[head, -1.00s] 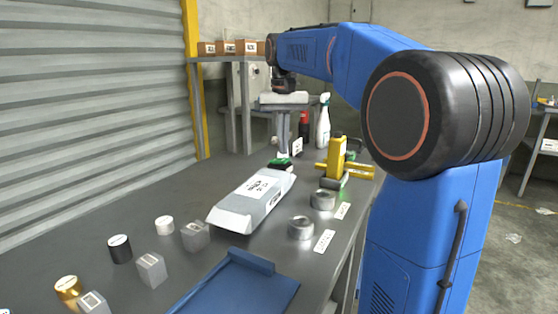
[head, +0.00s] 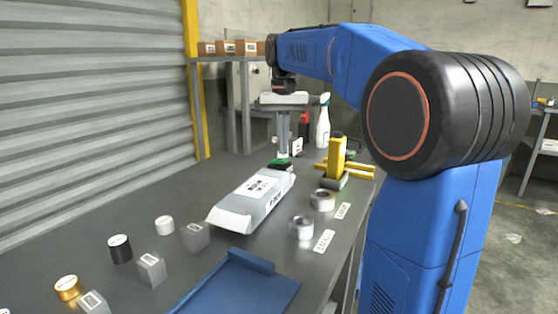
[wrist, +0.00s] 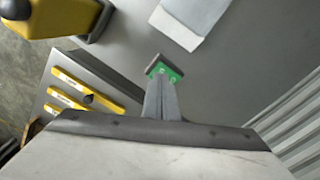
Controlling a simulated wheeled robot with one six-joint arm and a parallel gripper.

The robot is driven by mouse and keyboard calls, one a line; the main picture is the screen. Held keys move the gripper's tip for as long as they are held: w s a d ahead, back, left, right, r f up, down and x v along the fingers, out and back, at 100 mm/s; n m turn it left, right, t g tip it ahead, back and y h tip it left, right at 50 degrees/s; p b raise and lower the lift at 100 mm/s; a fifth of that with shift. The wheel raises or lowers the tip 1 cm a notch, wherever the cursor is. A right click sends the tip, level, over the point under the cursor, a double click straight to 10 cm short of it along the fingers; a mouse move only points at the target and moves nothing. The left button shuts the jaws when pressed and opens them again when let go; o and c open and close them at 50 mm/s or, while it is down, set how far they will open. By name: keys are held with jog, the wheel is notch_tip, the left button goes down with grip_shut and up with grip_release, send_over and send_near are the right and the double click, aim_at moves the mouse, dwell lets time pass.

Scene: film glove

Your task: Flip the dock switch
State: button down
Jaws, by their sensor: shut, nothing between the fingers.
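A small dark block with a green face, which looks like the dock switch (head: 281,167), sits on the grey bench beyond the white package. It also shows in the wrist view (wrist: 178,60), just beyond my fingertips. My gripper (head: 283,152) points down over it with its fingers together and empty. In the wrist view the fingertips (wrist: 161,80) overlap the green part, so I cannot tell whether they touch it. Part of the green face is hidden behind them, and I cannot tell which way the switch is set.
The white package (head: 255,197) lies close in front of the switch. A yellow tool (head: 337,157) stands to the right, with grey rings (head: 301,228) nearer. A spray bottle (head: 323,122) stands behind. A blue tray (head: 240,285) and several small blocks and cylinders fill the near bench.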

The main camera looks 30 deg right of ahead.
aim_at(283, 159)
jog(key=shift+f, duration=1.05)
dwell(0.8)
notch_tip(283, 159, up, 7)
dwell(1.0)
dwell(0.4)
